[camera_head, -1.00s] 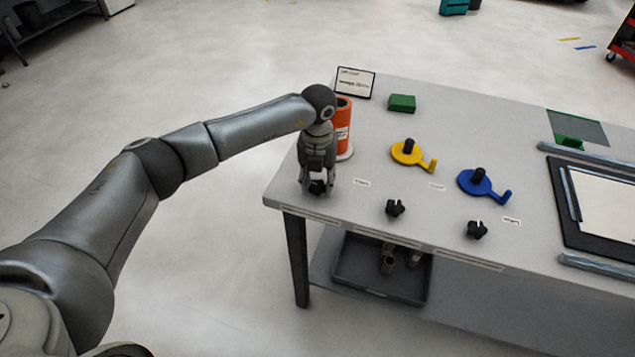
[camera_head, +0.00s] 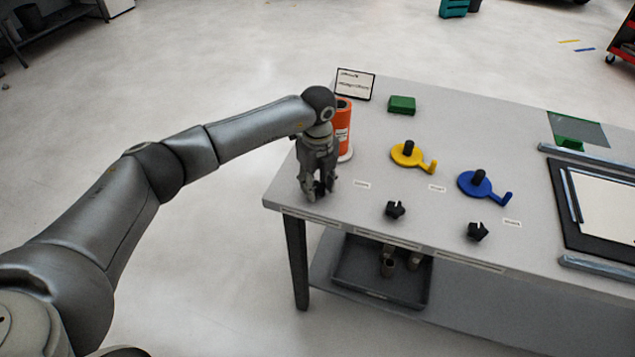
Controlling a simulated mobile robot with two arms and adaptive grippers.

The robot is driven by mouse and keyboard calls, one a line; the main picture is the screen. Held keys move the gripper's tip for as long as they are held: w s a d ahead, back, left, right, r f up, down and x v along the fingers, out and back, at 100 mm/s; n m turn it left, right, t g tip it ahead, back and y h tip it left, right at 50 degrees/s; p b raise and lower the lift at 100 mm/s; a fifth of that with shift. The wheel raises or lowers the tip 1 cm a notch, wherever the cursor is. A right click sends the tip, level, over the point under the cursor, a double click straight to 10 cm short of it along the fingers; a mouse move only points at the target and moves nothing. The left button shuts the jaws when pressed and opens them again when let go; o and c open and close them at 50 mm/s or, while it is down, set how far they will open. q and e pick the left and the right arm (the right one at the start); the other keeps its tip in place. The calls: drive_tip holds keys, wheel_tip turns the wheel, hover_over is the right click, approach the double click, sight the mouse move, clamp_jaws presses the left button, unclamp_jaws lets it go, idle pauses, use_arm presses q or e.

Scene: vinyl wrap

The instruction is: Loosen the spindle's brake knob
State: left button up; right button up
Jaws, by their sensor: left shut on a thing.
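My left gripper (camera_head: 318,193) points down at the table's front left corner. Its fingers are shut on a dark brake knob (camera_head: 320,188), which they mostly hide. An orange vinyl roll (camera_head: 343,127) stands upright on a spindle with a white base (camera_head: 346,154), just behind the gripper and partly hidden by it. Two similar black knobs stand free along the front of the table, one in the middle (camera_head: 395,210) and one to the right (camera_head: 477,231). My right gripper is not in view.
On the table (camera_head: 300,211) are a yellow crank-shaped holder (camera_head: 408,155), a blue one (camera_head: 483,186), a green block (camera_head: 402,104) and a sign (camera_head: 355,84). A framed dark board (camera_head: 580,241) lies at the right. A grey bin (camera_head: 355,275) sits on the shelf below.

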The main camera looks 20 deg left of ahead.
sight(318, 186)
use_arm(q)
drive_tip(key=shift+w+r, duration=0.15)
idle(0.3)
drive_tip(key=o, duration=1)
drive_tip(key=shift+o, duration=0.2)
wheel_tip(318, 186, up, 12)
